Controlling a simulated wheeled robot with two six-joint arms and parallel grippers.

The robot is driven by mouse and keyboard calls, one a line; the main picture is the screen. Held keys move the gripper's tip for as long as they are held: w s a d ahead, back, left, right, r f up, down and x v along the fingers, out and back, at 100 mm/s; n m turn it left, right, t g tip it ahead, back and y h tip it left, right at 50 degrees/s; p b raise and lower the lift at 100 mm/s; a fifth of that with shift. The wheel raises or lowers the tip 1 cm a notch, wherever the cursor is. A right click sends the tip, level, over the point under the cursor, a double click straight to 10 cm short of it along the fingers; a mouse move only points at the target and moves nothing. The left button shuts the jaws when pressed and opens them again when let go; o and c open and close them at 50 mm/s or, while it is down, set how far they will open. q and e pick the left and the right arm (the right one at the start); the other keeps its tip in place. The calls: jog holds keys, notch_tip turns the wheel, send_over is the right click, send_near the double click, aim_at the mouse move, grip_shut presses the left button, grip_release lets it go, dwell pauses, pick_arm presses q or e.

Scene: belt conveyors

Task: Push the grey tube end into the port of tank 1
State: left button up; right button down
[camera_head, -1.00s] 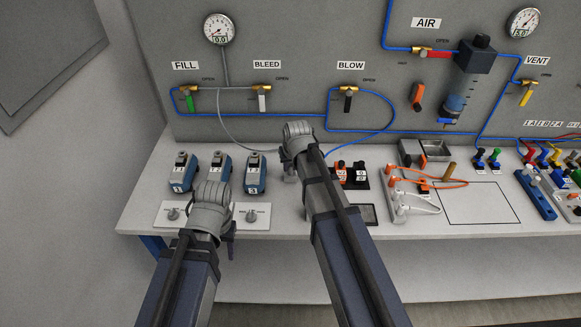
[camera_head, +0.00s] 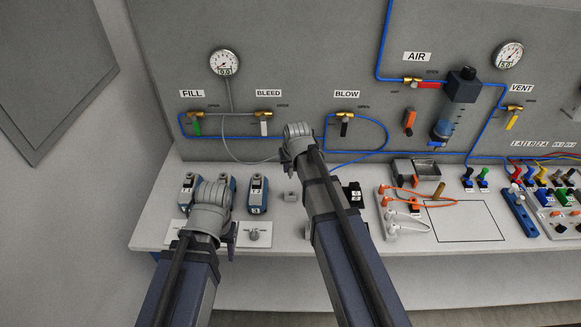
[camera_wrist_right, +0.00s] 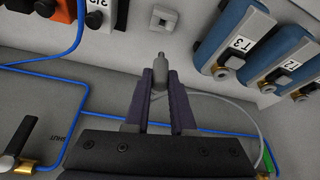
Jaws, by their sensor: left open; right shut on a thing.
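The grey tube end (camera_wrist_right: 160,70) is shut between the fingers of my right gripper (camera_wrist_right: 160,85), its tip pointing away from the palm and free of any port. Tank 3 (camera_wrist_right: 229,32) and tank 2 (camera_wrist_right: 280,62) show in the right wrist view. My left gripper (camera_head: 232,240) is low over the bench front, partly hidden by its own wrist.
A grey block with a square socket (camera_head: 291,196) stands on the bench, right of tank 3 (camera_head: 257,195). A grey hose (camera_head: 240,158) hangs from the panel towards the right gripper. The valves (camera_head: 264,116) and blue pipe (camera_head: 290,138) are behind.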

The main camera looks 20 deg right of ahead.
aim_at(291, 166)
jog(key=shift+r, duration=0.1)
pick_arm(q)
jog(key=shift+r+p, duration=2.35)
jog(key=shift+p, duration=0.05)
pick_arm(e)
jog(key=shift+r, duration=2.3)
